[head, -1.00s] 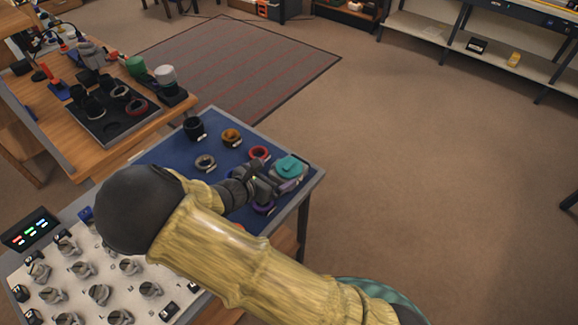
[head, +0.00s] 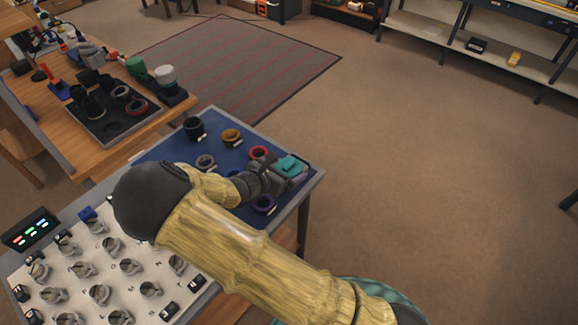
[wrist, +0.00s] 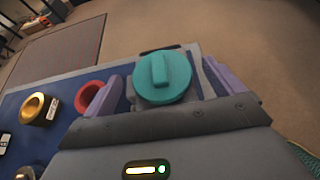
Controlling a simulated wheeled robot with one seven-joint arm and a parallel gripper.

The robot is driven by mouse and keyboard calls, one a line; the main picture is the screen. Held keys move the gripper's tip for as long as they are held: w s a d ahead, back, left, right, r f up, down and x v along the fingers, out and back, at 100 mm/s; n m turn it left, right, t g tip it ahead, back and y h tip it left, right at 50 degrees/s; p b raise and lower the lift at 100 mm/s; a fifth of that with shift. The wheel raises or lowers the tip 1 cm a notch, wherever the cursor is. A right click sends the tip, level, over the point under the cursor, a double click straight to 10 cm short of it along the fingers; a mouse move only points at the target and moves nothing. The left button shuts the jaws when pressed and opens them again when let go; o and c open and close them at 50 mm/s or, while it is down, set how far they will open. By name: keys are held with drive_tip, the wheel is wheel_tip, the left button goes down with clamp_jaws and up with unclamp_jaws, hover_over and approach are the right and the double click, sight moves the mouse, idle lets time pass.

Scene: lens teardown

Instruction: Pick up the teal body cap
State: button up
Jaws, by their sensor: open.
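The teal body cap (head: 290,165) is a round disc with a raised bar, at the right end of the blue mat. In the wrist view the teal body cap (wrist: 162,76) lies between the fingers, face up, on a grey piece that is mostly hidden. My gripper (head: 284,174) is open around or just above the cap. In the wrist view my gripper (wrist: 165,92) has one purple finger on each side of the cap, with a gap visible on both sides.
The blue mat (head: 160,152) also holds a red ring (head: 258,153), an orange ring (head: 232,136), a grey ring (head: 206,162), a purple ring (head: 264,204) and a black cylinder (head: 194,128). A panel of knobs (head: 75,251) lies left. Open floor is to the right.

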sight(284, 172)
drive_tip(key=c, duration=0.9)
drive_tip(key=shift+c, duration=0.2)
wheel_tip(284, 172, up, 10)
drive_tip(key=shift+p, duration=0.4)
